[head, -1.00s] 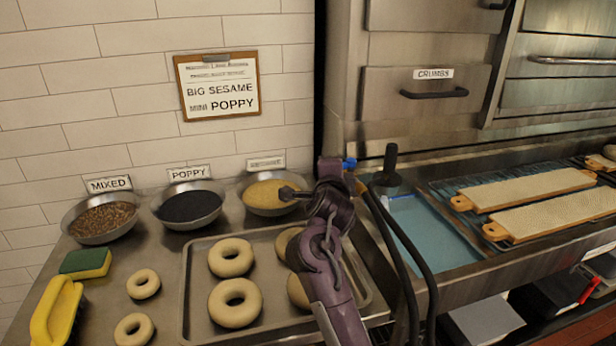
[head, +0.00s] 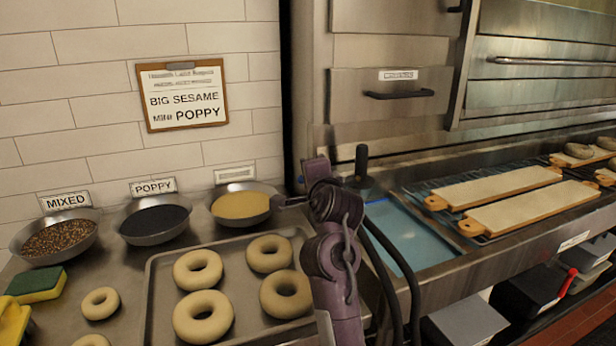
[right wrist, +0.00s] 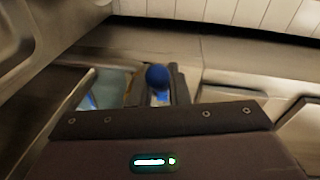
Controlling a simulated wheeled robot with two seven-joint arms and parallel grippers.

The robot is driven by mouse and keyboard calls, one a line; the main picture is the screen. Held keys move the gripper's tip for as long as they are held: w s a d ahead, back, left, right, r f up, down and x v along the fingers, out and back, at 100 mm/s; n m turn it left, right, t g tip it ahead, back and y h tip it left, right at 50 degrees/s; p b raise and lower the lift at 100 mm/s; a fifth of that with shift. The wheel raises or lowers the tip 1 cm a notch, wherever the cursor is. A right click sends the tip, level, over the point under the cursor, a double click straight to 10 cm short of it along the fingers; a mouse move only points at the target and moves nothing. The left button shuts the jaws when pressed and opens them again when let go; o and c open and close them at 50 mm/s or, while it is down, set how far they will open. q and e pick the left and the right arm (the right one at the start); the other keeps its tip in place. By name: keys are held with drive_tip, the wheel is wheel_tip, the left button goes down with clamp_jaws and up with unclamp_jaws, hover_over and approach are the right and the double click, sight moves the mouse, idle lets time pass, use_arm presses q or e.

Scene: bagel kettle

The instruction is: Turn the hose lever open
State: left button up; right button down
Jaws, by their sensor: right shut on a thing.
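The blue round knob of the hose lever (right wrist: 157,77) shows in the right wrist view. My right gripper (right wrist: 160,90) is shut around the lever there, with dark finger parts beside the knob. The rest of the lever is hidden by the gripper. In the head view my purple right arm rises from the bottom centre and covers the lever and the gripper's fingertips. Dark hoses (head: 402,262) curve down just right of the arm. My left gripper is not in view.
A tray (head: 152,290) with several bagels lies left of the arm, with bowls of mixed, poppy and yellow toppings (head: 240,205) behind it. A water basin (head: 415,240) with an upright black handle (head: 362,165) is right of the arm. Boards (head: 495,188) lie farther right.

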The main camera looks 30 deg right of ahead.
drive_tip(key=c, duration=1.4)
unclamp_jaws()
drive_tip(key=shift+w, duration=0.1)
drive_tip(key=shift+p+v, duration=0.5)
drive_tip(key=shift+v, duration=3.4)
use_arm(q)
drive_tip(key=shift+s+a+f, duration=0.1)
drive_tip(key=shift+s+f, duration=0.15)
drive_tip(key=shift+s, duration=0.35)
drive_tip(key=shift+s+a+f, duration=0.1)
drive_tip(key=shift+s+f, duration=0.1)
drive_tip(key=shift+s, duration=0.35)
